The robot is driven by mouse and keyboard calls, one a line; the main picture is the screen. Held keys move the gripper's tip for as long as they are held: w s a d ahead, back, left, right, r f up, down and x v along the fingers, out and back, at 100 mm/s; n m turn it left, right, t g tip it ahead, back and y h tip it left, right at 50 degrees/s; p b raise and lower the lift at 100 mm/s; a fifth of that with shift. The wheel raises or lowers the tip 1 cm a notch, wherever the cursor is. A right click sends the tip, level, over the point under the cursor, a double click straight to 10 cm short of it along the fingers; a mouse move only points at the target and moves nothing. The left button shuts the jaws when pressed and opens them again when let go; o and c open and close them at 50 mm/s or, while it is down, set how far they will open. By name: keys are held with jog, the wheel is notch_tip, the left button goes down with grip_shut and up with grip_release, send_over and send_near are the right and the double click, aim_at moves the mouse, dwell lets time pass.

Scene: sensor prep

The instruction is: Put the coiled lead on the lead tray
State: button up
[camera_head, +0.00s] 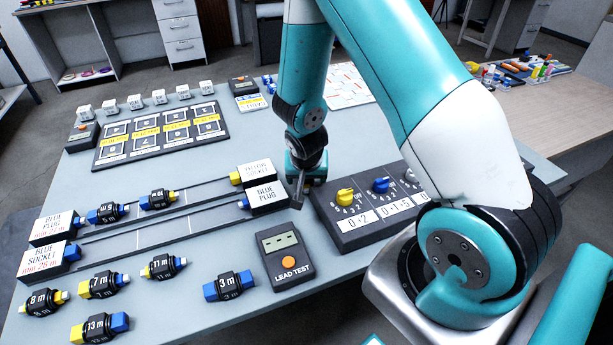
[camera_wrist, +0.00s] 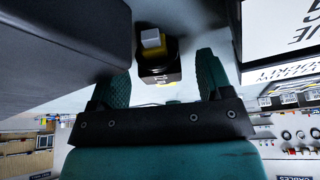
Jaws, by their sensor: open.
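My gripper (camera_head: 299,192) is open, low over the table between the right-hand label blocks and the dial box. In the wrist view, its two teal fingers (camera_wrist: 162,78) stand on either side of a black-and-yellow piece with a pale grey end (camera_wrist: 153,38), probably a coiled lead. I cannot tell whether they touch it; it is not visible in the head view. Other coiled leads are black with coloured ends: 3 m (camera_head: 229,286), 11 m (camera_head: 163,267), 13 m (camera_head: 100,327). Two long dark lanes (camera_head: 160,224), probably the lead tray, hold two leads on the far lane.
The dial box (camera_head: 350,237) stands close right of my gripper. The yellow-socket and blue-plug blocks (camera_head: 266,196) stand close left. The lead tester (camera_head: 284,258) lies in front. A card board (camera_head: 160,135) and several white cubes are behind. Bare table shows around the lanes.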

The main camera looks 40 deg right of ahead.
jog(key=shift+f, duration=0.25)
jog(key=c, duration=1.1)
jog(key=shift+w+r, duration=0.1)
jog(key=shift+r, duration=0.05)
